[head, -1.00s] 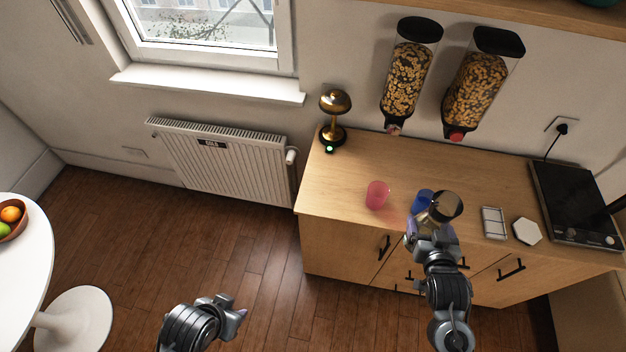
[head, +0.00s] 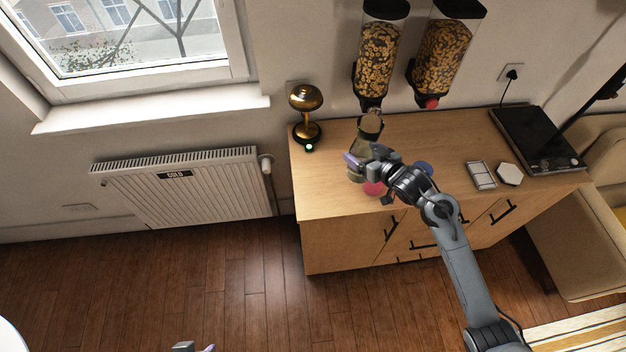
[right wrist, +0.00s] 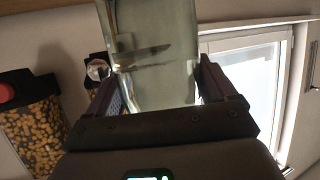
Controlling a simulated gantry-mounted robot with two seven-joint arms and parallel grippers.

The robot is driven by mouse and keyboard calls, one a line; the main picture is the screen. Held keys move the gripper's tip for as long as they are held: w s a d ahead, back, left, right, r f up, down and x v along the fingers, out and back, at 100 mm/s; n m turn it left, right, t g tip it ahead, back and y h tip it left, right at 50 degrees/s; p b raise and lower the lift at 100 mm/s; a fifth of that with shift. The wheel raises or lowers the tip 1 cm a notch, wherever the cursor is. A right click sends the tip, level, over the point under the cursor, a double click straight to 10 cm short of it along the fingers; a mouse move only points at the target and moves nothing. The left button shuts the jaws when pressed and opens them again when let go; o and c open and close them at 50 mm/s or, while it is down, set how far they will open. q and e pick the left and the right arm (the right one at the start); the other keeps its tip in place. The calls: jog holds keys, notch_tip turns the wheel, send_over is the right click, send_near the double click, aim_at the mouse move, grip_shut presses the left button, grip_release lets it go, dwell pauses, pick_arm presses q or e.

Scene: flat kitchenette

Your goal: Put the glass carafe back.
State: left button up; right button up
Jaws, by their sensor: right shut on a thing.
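The glass carafe (head: 369,128) is held by my right gripper (head: 362,160) over the left part of the wooden counter, in front of the left cereal dispenser. In the right wrist view the clear carafe (right wrist: 155,65) sits between the two fingers, which are shut on it.
A pink cup (head: 373,188) and a blue cup (head: 425,168) stand partly hidden behind my right arm. A gold lamp (head: 305,102) stands at the counter's left end. Two cereal dispensers hang on the wall. A small rack (head: 480,175), white hexagon (head: 508,174) and black hob (head: 538,139) lie right.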

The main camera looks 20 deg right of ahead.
jog(key=shift+w+a, duration=0.15)
jog(key=shift+w, duration=0.2)
jog(key=w+a+f+b, duration=0.1)
jog(key=w+a+f, duration=0.5)
jog(key=a+f, duration=0.3)
jog(key=shift+a+f, duration=0.2)
jog(key=shift+f, duration=0.6)
jog(key=shift+f+b, duration=0.2)
jog(key=shift+b, duration=0.1)
jog(key=o, duration=1.6)
jog(key=shift+f, duration=0.1)
